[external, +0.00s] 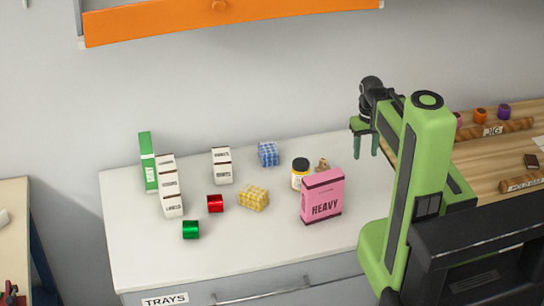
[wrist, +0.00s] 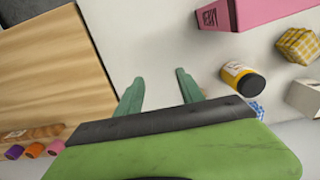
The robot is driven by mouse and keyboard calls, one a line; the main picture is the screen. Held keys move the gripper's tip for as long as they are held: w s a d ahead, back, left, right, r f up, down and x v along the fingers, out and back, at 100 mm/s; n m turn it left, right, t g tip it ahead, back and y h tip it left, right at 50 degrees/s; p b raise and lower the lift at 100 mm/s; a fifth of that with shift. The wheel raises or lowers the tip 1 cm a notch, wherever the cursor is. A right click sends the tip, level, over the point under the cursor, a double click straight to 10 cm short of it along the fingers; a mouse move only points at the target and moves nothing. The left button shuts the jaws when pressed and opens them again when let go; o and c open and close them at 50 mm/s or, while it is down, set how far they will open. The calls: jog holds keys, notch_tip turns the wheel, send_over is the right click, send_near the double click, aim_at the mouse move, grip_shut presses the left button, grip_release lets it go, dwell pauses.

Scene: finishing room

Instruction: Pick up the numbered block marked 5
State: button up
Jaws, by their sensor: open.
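No block with a readable 5 shows in either view. A small tan wooden piece (external: 322,165) stands on the white counter behind the pink box, partly hidden; I cannot tell whether it bears a number. My gripper (external: 365,153) is open and empty, above the right end of the counter, to the right of that piece. In the wrist view its two green fingers (wrist: 160,80) are spread with nothing between them.
The pink HEAVY box (external: 322,196) and a yellow-labelled jar (external: 300,174) stand near the gripper on the counter (external: 240,255). A wooden bench (external: 480,165) is right.

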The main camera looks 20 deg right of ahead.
notch_tip(320, 180, up, 4)
jog(key=m+p, duration=0.4)
jog(key=m, duration=0.9)
send_over(324, 159)
notch_tip(324, 159, down, 13)
jog(key=b, duration=1.2)
jog(key=shift+s+r+b, duration=0.1)
jog(key=shift+s+b, duration=0.05)
jog(key=shift+b, duration=0.25)
jog(key=shift+r, duration=0.1)
jog(key=f+b, duration=0.5)
jog(key=shift+w+f, duration=0.2)
jog(key=shift+r, duration=0.2)
